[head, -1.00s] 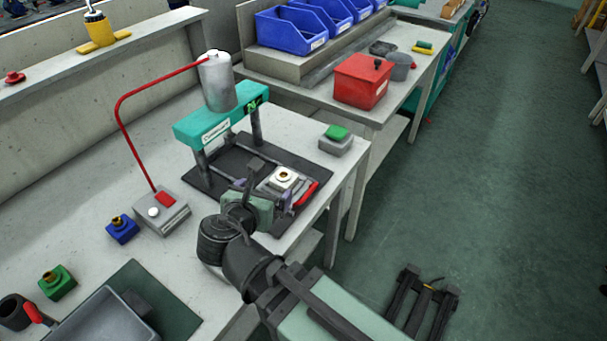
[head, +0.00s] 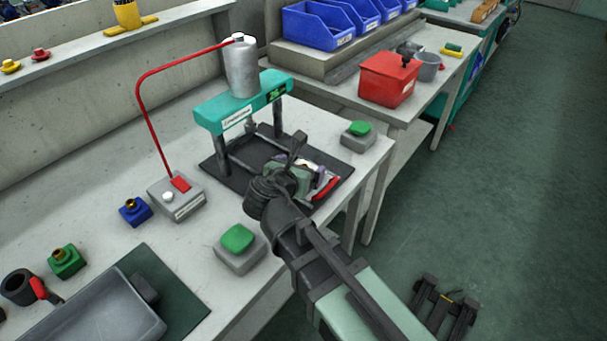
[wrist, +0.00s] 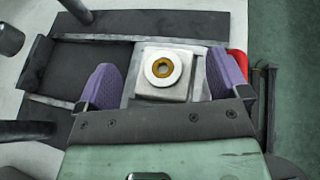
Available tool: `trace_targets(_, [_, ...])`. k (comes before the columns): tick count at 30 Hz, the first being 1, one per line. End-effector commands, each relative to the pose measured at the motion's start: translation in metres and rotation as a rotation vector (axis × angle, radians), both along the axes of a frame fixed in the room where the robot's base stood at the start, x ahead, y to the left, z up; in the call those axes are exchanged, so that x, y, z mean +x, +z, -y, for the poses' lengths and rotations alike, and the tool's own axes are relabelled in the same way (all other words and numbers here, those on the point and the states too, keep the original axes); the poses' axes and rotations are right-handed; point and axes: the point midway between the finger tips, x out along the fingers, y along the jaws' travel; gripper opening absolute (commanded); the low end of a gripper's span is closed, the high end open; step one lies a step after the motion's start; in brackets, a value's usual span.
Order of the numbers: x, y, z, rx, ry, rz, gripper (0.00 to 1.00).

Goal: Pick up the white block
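The white block (wrist: 180,90), with a white and brass ring on top, sits on a flat metal holder in front of the press. My gripper (wrist: 165,80) is open, with one purple finger on the block's left and one on its right in the wrist view. A narrow gap shows on each side, so the fingers appear apart from the block. In the head view my gripper (head: 305,172) is over the holder and hides most of the block. The lower sides of the block are hard to see.
The teal press (head: 240,103) stands just behind my gripper, with its posts close by. A red handle (head: 325,188) lies right of the holder. Green-topped button boxes (head: 240,248) (head: 358,132), a blue part (head: 135,211) and a grey tray (head: 105,315) are on the bench.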

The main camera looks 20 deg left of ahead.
Motion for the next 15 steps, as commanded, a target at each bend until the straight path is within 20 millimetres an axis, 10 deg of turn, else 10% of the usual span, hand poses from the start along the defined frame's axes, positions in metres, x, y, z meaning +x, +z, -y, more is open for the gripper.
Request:
trace_targets(11, [-0.0002, 0.0002, 0.0, 0.0, 0.0, 0.0, 0.35])
trace_targets(15, [-0.0002, 0.0004, 0.0, 0.0, 0.0, 0.001, 0.32])
